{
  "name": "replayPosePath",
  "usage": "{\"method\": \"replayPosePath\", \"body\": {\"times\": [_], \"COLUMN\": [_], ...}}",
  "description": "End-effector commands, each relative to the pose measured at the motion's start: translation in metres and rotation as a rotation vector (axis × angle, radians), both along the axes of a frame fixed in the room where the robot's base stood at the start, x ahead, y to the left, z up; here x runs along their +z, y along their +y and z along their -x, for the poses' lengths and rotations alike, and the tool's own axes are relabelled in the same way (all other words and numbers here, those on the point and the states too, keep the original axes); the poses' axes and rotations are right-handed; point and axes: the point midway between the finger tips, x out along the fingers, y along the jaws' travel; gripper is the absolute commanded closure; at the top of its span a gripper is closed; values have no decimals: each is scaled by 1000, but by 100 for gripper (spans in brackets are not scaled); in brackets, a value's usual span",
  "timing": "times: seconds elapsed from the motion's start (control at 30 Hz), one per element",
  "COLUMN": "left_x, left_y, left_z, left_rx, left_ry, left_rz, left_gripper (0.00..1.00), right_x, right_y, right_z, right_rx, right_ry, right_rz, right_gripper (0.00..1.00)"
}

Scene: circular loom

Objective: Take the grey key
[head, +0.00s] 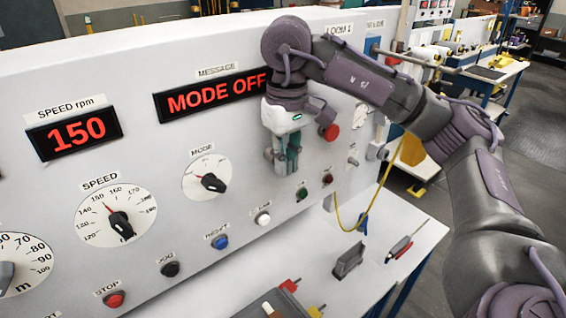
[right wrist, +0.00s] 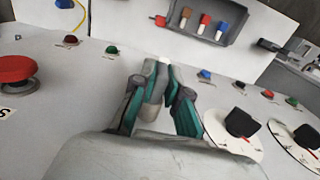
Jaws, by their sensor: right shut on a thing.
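My right gripper (head: 283,158) is at the front of the pale control panel (head: 240,55), right of the mode dial (head: 207,178) and below the message display. In the right wrist view its green and grey fingers (right wrist: 160,90) are closed together on a small pale grey piece (right wrist: 163,62), which looks like the grey key. The fingers hide most of it, and I cannot tell whether it still touches the panel. In the head view the key cannot be made out behind the fingers. My left gripper is not in view.
A red mushroom button (head: 330,132) sits close to the gripper's right. Small green (head: 302,194) and red (head: 327,180) buttons lie just below. A white table below holds a grey block (head: 349,259), a red-handled tool (head: 399,248) and a dark tray (right wrist: 207,38) with coloured items.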

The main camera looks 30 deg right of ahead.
Motion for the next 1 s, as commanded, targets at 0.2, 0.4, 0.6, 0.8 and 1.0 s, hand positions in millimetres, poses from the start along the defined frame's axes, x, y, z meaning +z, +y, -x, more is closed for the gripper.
{"method": "replayPosePath", "body": {"times": [0.2, 0.4, 0.6, 0.8, 1.0], "left_x": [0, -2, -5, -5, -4], "left_y": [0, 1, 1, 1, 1], "left_z": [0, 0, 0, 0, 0], "left_rx": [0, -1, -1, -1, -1], "left_ry": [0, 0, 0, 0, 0], "left_rz": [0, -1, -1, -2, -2], "left_gripper": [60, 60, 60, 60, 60], "right_x": [0, 0, -1, 0, 1], "right_y": [0, 0, -1, -1, -3], "right_z": [0, 3, 9, 13, 32], "right_rx": [-1, -1, 0, 0, 0], "right_ry": [-1, -1, -1, -1, 0], "right_rz": [0, 0, -1, 0, 1], "right_gripper": [100, 100, 100, 100, 100]}}
